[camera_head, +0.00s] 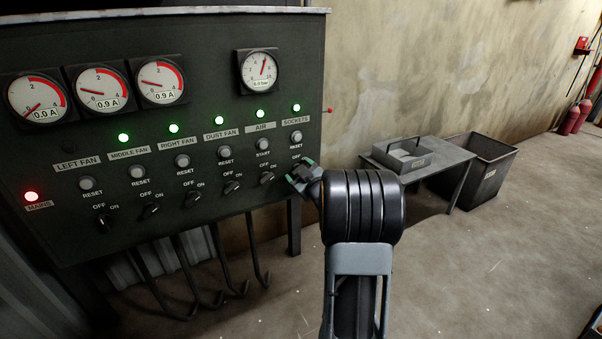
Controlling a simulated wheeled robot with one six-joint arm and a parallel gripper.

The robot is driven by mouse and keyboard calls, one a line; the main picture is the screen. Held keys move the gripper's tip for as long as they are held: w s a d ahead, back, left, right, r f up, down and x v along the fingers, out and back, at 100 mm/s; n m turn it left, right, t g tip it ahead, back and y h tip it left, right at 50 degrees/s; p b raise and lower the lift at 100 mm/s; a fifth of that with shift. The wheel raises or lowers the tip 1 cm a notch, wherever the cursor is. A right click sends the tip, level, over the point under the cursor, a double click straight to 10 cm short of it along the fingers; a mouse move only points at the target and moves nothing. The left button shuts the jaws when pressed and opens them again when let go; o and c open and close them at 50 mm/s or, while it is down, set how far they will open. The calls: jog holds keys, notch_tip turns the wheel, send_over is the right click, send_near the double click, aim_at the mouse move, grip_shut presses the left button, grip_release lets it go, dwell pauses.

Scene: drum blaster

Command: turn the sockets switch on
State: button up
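The dark control panel (215,180) fills the left of the head view. The sockets column is at its right end, with a lit green lamp (296,107), a "SOCKETS" label (296,121) and a pale reset button (296,137). The sockets switch below the button is mostly or fully hidden behind my gripper (300,171), so its position cannot be read. My gripper, with green-tipped fingers, is at the switch's place, under the "OFF" mark. I cannot tell whether it touches the switch or whether its fingers are open or shut.
The air switch (266,178) is just left of my gripper. Other lamps for middle fan, right fan, dust fan and air are green; the mains lamp (31,196) is red. A small table (450,158) and a bin (490,170) stand right, beyond my arm.

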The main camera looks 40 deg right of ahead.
jog(key=s+a+p, duration=0.1)
jog(key=s+a, duration=0.1)
jog(key=s, duration=1.1)
jog(key=shift+s, duration=0.35)
jog(key=w+a+r+m+g+h+p, duration=0.1)
jog(key=a+r+m+g+h+p, duration=0.15)
jog(key=a+r+g+p, duration=0.65)
jog(key=s+a+r+m+g+y+p, duration=0.1)
jog(key=s+a+r+g+y+p, duration=0.1)
jog(key=s+a+r+p, duration=0.2)
jog(key=s+a+r+g+y+p, duration=0.3)
jog(key=s+a+r+p, duration=0.2)
jog(key=s+a+p, duration=0.3)
jog(key=a, duration=0.3)
jog(key=shift+s+a+m, duration=0.15)
jog(key=shift+a+m, duration=0.2)
jog(key=shift+a, duration=0.05)
